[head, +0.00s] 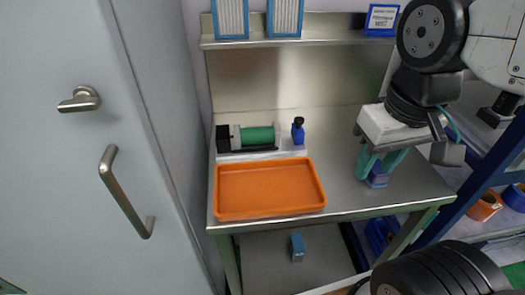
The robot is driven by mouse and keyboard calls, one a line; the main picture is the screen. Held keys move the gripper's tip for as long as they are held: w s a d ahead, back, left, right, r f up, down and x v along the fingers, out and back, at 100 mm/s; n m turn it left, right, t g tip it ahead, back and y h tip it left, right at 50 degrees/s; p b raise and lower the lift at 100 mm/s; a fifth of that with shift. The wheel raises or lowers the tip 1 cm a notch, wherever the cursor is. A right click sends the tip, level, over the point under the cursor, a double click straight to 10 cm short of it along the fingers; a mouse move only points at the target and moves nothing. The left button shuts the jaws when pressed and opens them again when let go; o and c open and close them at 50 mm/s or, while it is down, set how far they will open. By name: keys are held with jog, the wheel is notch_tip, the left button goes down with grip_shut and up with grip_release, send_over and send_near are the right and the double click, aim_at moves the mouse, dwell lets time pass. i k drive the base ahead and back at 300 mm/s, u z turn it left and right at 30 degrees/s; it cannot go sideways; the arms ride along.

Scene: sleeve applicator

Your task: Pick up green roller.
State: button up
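The green roller (257,137) lies on its side in a dark holder with a grey block at its left end, on a pale base at the back left of the metal workbench (345,185). My gripper (377,172) hangs over the right part of the bench, well to the right of the roller, and points down. Its teal fingers are apart. Nothing hides the roller's front.
A dark blue bottle (298,131) stands close to the roller's right. An orange tray (270,188) lies in front of it. A shelf (300,42) with blue-framed boxes is above the bench. A grey door (90,180) is at left, a blue rack (480,195) at right.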

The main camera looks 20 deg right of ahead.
aim_at(270, 135)
jog(key=k, duration=0.15)
jog(key=z, duration=1.3)
jog(key=k, duration=0.7)
jog(key=u, duration=1.05)
jog(key=i, duration=0.95)
